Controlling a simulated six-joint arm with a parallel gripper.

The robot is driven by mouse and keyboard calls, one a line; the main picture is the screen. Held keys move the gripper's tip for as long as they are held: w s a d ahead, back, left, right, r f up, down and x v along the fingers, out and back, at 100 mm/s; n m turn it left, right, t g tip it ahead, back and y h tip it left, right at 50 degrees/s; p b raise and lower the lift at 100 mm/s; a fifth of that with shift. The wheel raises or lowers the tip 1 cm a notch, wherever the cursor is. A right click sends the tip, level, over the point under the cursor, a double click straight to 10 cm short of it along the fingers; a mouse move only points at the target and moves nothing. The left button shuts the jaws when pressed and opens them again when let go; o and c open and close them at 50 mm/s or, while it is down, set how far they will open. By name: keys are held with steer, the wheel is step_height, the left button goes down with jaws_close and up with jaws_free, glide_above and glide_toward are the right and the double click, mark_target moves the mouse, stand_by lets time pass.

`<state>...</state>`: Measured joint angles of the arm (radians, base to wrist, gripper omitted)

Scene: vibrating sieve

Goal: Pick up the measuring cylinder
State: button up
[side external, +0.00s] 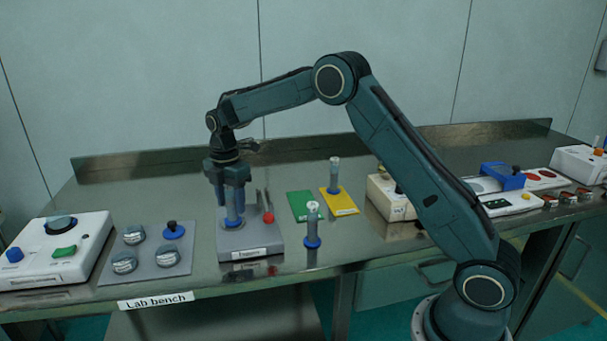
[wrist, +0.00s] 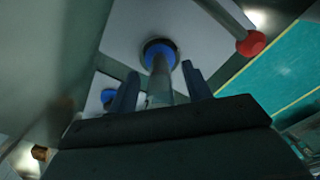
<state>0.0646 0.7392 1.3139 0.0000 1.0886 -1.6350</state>
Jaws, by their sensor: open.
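A clear measuring cylinder with a blue base (side external: 234,217) stands upright on a grey device (side external: 249,254). In the wrist view the cylinder (wrist: 160,82) rises from its blue ring base between my fingers. My gripper (side external: 231,196) points down over it, open, with one finger on each side; it also shows in the wrist view (wrist: 160,88). A gap shows between the cylinder and the fingers. The cylinder's top is hidden by my gripper. Two similar cylinders stand apart: one on the bench front (side external: 313,226), one on a yellow mat (side external: 335,177).
A red-knobbed lever (side external: 268,217) stands at the device's right, close to my gripper. A grey plate (side external: 148,273) with several round lidded pieces lies to the left, beside a white machine (side external: 88,262). A green mat (side external: 300,205) lies to the right.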

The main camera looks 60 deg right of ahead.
jaws_close()
steer(key=shift+r, duration=0.15)
step_height(320, 180, up, 20)
stand_by(0.8)
stand_by(0.5)
